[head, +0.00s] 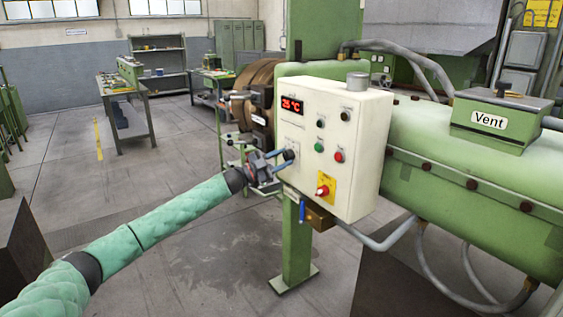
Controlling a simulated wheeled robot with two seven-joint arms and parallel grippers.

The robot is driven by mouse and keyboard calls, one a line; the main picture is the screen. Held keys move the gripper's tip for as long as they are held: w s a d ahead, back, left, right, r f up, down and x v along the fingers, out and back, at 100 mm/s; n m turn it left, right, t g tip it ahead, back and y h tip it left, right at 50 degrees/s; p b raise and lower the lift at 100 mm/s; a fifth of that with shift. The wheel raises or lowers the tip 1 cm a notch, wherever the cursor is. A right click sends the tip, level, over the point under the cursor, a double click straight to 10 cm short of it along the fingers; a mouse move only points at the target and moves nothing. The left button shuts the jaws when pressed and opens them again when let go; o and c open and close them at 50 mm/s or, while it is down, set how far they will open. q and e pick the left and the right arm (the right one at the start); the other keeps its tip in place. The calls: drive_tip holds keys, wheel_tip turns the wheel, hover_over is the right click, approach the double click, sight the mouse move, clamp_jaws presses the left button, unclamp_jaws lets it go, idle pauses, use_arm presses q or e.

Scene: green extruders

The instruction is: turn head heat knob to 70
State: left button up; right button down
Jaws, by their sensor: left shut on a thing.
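The heat knob (290,155) is a small dark knob on the left part of the white control box (349,180). The red display (291,105) above it reads 25 °C. My left gripper (286,160) comes in from the left and is shut on the knob. Its fingers partly hide the knob, so the pointer and scale cannot be read. My right gripper is out of view.
Green and red buttons, a black knob and a red switch on a yellow plate (326,188) sit right of the knob. The green extruder barrel (440,150) with a Vent box (500,115) fills the right. A grey pipe (380,243) bends below the box.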

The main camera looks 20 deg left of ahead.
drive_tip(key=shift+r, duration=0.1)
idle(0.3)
use_arm(q)
drive_tip(key=o, duration=1)
drive_tip(key=shift+a, duration=0.1)
drive_tip(key=shift+s+a+f, duration=0.15)
drive_tip(key=shift+a+f, duration=0.05)
drive_tip(key=shift+b+v, duration=1.25)
drive_tip(key=shift+v, duration=2.3)
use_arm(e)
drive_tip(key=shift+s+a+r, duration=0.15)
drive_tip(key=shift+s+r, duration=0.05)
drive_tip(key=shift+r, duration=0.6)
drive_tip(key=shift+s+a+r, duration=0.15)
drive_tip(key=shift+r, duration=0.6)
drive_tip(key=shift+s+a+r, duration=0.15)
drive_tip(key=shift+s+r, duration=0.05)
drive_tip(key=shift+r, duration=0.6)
